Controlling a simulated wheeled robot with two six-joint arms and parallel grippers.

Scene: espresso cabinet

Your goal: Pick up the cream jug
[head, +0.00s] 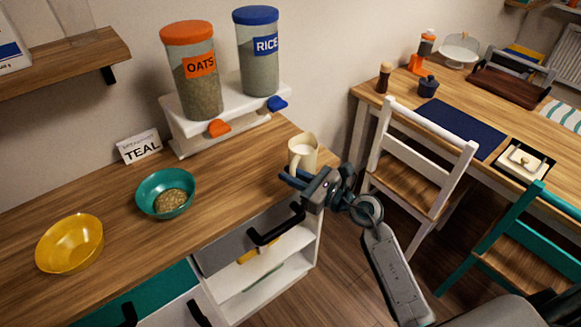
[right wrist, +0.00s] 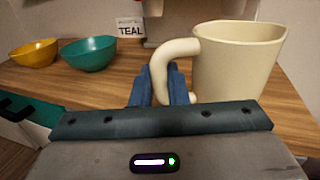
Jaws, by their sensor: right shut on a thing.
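The cream jug (head: 303,150) is a pale cream vessel with a handle, at the right end of the wooden counter (head: 235,165). In the right wrist view the jug (right wrist: 238,62) is large and upright at the right, its handle toward the left. My right gripper (head: 287,177) is at the handle, and its blue fingers (right wrist: 162,85) are shut on the lower part of the handle. I cannot tell if the jug's base is off the counter. My left gripper does not show in either view.
A teal bowl (head: 165,193) with grain and an empty yellow bowl (head: 69,243) stand left on the counter. Oats (head: 195,85) and rice (head: 258,60) dispensers stand on a white stand behind. A TEAL card (head: 139,146) is near the wall. A white chair (head: 418,160) and table are right.

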